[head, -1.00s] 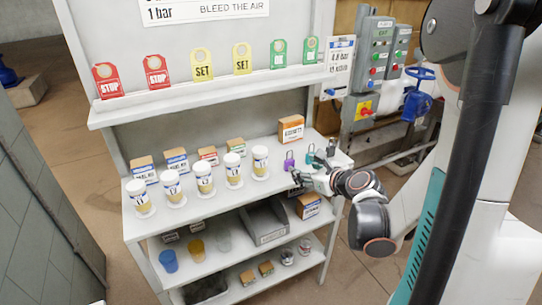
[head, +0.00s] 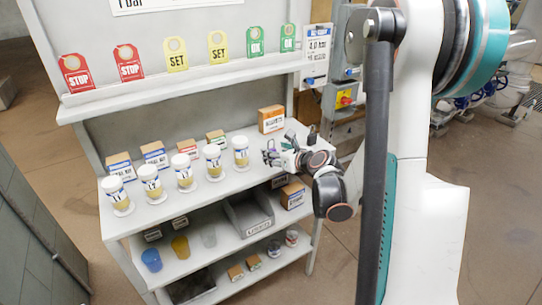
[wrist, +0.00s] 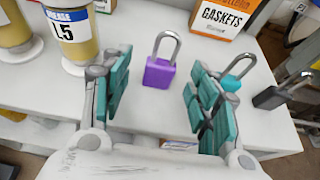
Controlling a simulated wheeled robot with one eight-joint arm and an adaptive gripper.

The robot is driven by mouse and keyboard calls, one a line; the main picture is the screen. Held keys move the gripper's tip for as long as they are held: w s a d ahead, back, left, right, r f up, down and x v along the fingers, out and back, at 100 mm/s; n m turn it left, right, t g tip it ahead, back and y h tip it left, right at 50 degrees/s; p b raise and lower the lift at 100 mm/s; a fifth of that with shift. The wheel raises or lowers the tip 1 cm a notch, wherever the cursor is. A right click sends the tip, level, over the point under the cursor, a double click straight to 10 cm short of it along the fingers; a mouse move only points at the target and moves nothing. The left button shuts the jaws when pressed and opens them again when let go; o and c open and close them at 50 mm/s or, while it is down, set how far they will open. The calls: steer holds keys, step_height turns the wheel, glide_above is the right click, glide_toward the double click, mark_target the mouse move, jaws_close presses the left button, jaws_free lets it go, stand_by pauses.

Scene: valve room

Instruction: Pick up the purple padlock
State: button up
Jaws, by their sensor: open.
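The purple padlock (wrist: 160,74) stands upright on the white shelf top, its grey shackle up. In the wrist view it shows between and just beyond the teal-padded fingers of my gripper (wrist: 157,92). The fingers are open, one to each side, with visible space between them and the padlock. In the head view my gripper (head: 272,156) is low over the right end of the shelf top, and the padlock is mostly hidden there.
A teal padlock (wrist: 232,83) stands close behind my right finger, partly covered by it. A dark padlock (wrist: 283,93) is farther right. A gaskets box (wrist: 228,17) stands behind. Several white-capped jars (head: 214,162) line the shelf to the left; one (wrist: 75,40) is near my left finger.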

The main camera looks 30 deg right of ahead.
mark_target(271, 149)
steer(key=b+x, duration=0.1)
steer(key=x, duration=0.3)
steer(key=shift+w+f, duration=0.1)
steer(key=shift+f, duration=0.2)
steer(key=shift+r, duration=0.1)
steer(key=c, duration=1.1)
step_height(271, 149, up, 20)
steer(key=p, duration=0.7)
